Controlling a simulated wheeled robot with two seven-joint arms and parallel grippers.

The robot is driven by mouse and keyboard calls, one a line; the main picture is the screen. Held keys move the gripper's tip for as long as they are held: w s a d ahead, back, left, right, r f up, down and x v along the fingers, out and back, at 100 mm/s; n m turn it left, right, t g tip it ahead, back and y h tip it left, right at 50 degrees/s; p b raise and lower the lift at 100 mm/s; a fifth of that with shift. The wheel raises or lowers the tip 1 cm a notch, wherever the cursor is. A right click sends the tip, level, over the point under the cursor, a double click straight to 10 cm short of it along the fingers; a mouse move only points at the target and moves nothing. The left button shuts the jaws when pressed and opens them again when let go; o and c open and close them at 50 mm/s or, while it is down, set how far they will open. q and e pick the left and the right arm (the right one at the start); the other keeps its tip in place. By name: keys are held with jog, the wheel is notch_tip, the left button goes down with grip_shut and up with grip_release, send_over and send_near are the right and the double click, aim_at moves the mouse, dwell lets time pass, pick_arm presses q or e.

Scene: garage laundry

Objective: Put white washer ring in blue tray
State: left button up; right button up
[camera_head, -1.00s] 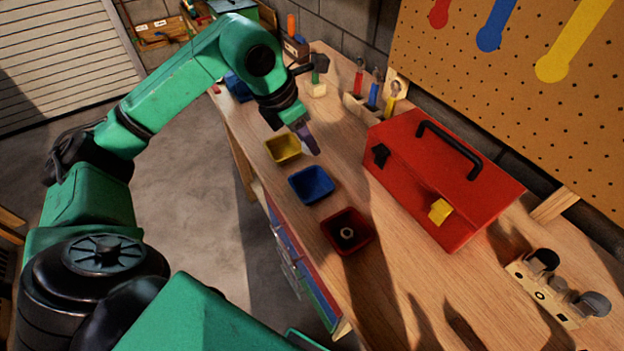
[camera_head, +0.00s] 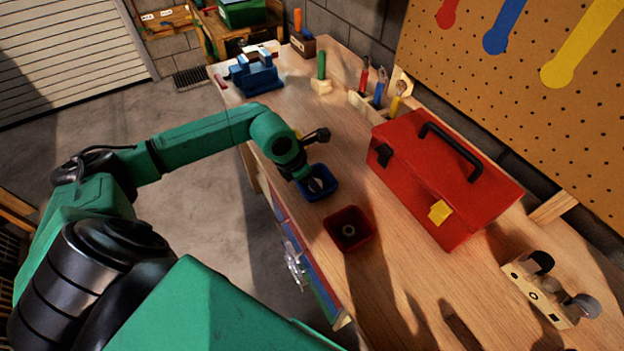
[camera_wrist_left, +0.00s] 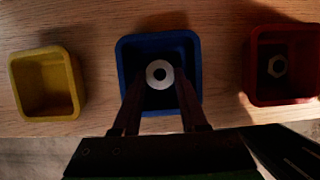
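The white washer ring (camera_wrist_left: 159,73) shows inside the blue tray (camera_wrist_left: 124,62) in the left wrist view, seen between the two fingers. The blue tray also shows in the head view (camera_head: 331,184), partly covered by my left arm. My left gripper (camera_wrist_left: 159,80) is over the blue tray, its fingers apart on either side of the ring, with dark gaps showing between ring and fingers. In the head view the left gripper (camera_head: 316,184) points down into the tray. My right gripper is in neither view.
A red tray (camera_head: 330,236) holding a hex nut (camera_wrist_left: 277,66) sits right of the blue one. A yellow tray (camera_wrist_left: 76,80) sits left of it in the wrist view. A red toolbox (camera_head: 405,185) stands behind. A blue vise (camera_head: 257,75) is farther back.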

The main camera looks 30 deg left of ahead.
pick_arm(q)
jog(key=shift+r, duration=0.15)
jog(key=shift+r, duration=0.1)
jog(key=b+v, duration=0.4)
jog(key=v, duration=0.8)
jog(key=shift+s, duration=0.1)
